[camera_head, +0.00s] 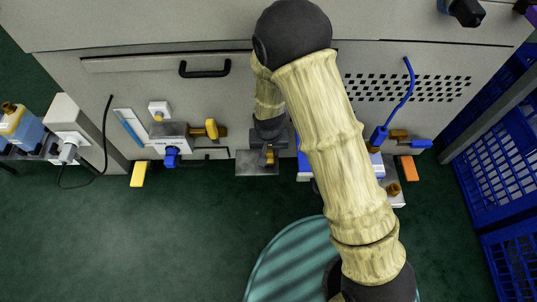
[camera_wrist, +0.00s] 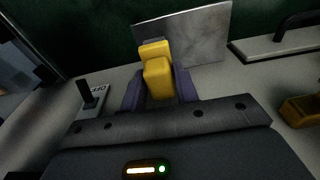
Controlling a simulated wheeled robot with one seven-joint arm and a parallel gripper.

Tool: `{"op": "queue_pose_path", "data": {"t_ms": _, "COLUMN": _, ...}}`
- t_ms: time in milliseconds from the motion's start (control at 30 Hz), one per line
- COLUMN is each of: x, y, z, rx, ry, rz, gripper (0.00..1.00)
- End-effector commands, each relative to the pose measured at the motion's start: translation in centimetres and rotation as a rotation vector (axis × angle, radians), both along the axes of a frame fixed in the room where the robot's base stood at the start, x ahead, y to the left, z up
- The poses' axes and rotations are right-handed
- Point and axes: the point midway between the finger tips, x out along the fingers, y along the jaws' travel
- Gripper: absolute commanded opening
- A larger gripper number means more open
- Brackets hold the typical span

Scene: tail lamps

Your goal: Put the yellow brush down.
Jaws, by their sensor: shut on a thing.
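My gripper (camera_wrist: 157,88) is shut on a yellow, blocky thing, taken as the yellow brush (camera_wrist: 158,77), held between its two dark fingers in the wrist view. Only its upper yellow part shows; any bristles are hidden. In the head view my gripper (camera_head: 268,150) is at the middle of the cabinet front, and a small yellow-brown bit of the brush (camera_head: 269,158) shows at its tip. A grey metal plate (camera_head: 248,168) lies below the gripper there. The plate also shows behind the brush in the wrist view (camera_wrist: 205,38); I cannot tell whether they touch.
Left of my gripper are a yellow knob (camera_head: 211,128), a blue knob (camera_head: 171,155) and a yellow block (camera_head: 139,174). At right are a blue cable (camera_head: 409,85), an orange block (camera_head: 409,168) and blue crates (camera_head: 505,165). The green floor (camera_head: 190,240) is open at lower left.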

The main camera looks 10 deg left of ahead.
Motion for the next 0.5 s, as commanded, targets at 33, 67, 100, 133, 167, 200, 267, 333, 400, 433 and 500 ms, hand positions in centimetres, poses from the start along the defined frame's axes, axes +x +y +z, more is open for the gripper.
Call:
{"op": "queue_pose_path", "data": {"t_ms": 33, "x": 0.0, "y": 0.0, "z": -0.1, "rx": 0.000, "ry": 0.000, "rz": 0.000, "gripper": 0.12}}
{"op": "queue_pose_path", "data": {"t_ms": 67, "x": 0.0, "y": 0.0, "z": -0.2, "rx": 0.000, "ry": 0.000, "rz": 0.000, "gripper": 0.12}}
{"op": "queue_pose_path", "data": {"t_ms": 100, "x": 0.0, "y": 0.0, "z": -0.6, "rx": 0.000, "ry": 0.000, "rz": 0.000, "gripper": 0.12}}
{"op": "queue_pose_path", "data": {"t_ms": 133, "x": 0.0, "y": 0.0, "z": -0.9, "rx": 0.000, "ry": 0.001, "rz": 0.000, "gripper": 0.12}}
{"op": "queue_pose_path", "data": {"t_ms": 167, "x": 0.0, "y": 0.0, "z": -1.3, "rx": 0.000, "ry": 0.001, "rz": 0.000, "gripper": 0.12}}
{"op": "queue_pose_path", "data": {"t_ms": 200, "x": 0.0, "y": 0.0, "z": -1.9, "rx": 0.000, "ry": 0.001, "rz": 0.001, "gripper": 0.12}}
{"op": "queue_pose_path", "data": {"t_ms": 267, "x": -0.1, "y": 0.1, "z": -2.9, "rx": 0.000, "ry": 0.001, "rz": 0.002, "gripper": 0.12}}
{"op": "queue_pose_path", "data": {"t_ms": 333, "x": -0.1, "y": 0.1, "z": -4.0, "rx": 0.000, "ry": 0.000, "rz": 0.002, "gripper": 0.12}}
{"op": "queue_pose_path", "data": {"t_ms": 400, "x": 0.2, "y": 0.2, "z": -4.1, "rx": 0.001, "ry": -0.002, "rz": 0.002, "gripper": 0.12}}
{"op": "queue_pose_path", "data": {"t_ms": 433, "x": 0.2, "y": 0.2, "z": -4.1, "rx": 0.001, "ry": -0.002, "rz": 0.002, "gripper": 0.12}}
{"op": "queue_pose_path", "data": {"t_ms": 500, "x": 0.3, "y": 0.2, "z": -4.1, "rx": 0.001, "ry": -0.002, "rz": 0.002, "gripper": 0.12}}
